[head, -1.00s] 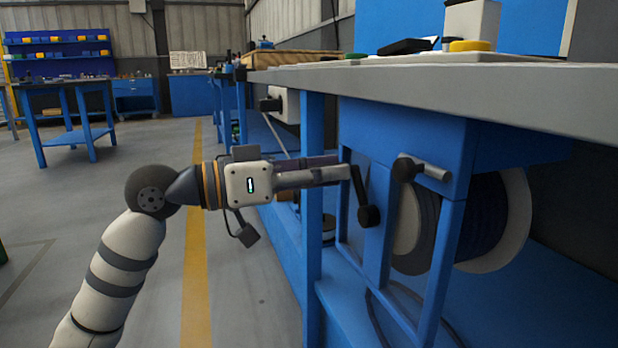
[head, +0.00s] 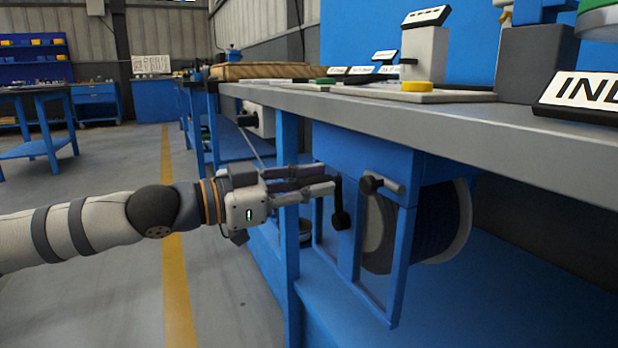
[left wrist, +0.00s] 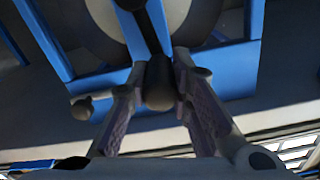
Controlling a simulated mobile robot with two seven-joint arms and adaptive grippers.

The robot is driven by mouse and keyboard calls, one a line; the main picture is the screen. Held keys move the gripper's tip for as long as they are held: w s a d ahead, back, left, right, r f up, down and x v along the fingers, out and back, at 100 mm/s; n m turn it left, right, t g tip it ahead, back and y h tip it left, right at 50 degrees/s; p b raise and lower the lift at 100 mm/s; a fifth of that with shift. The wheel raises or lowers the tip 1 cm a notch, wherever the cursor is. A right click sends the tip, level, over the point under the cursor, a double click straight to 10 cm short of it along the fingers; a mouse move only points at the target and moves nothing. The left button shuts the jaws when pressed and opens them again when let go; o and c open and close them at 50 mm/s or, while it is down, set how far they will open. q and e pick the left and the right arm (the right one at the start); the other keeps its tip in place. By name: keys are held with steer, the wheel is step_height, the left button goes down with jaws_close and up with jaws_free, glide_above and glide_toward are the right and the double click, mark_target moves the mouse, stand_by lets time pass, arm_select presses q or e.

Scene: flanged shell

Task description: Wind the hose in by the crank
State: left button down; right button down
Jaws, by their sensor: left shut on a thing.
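The hose reel (head: 463,215), with pale flanges and dark blue hose wound on it, sits in a blue frame under the bench. A dark crank (head: 339,205) is on the frame's near-left side, its arm close to upright with a round hub at the bottom. My left gripper (head: 333,183) reaches in from the left and is shut at the upper end of the crank. In the left wrist view, the dark crank grip (left wrist: 159,84) lies between its two fingers. The fingers partly hide the grip in the head view. My right gripper is not in view.
A second dark knob with a grey lever (head: 381,185) is just right of the crank. A blue bench leg (head: 288,240) stands close to my left gripper. The grey bench top (head: 480,118) overhangs above. Open floor lies to the left.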

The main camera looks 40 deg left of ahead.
arm_select(q)
steer(key=shift+f, duration=0.15)
stand_by(0.4)
steer(key=c, duration=1.4)
jaws_free()
steer(key=shift+s, duration=0.1)
steer(key=shift+c, duration=0.2)
steer(key=shift+a, duration=0.1)
steer(key=shift+s+a, duration=0.2)
steer(key=shift+s, duration=0.4)
steer(key=v, duration=1)
steer(key=shift+s, duration=0.35)
steer(key=shift+a, duration=0.1)
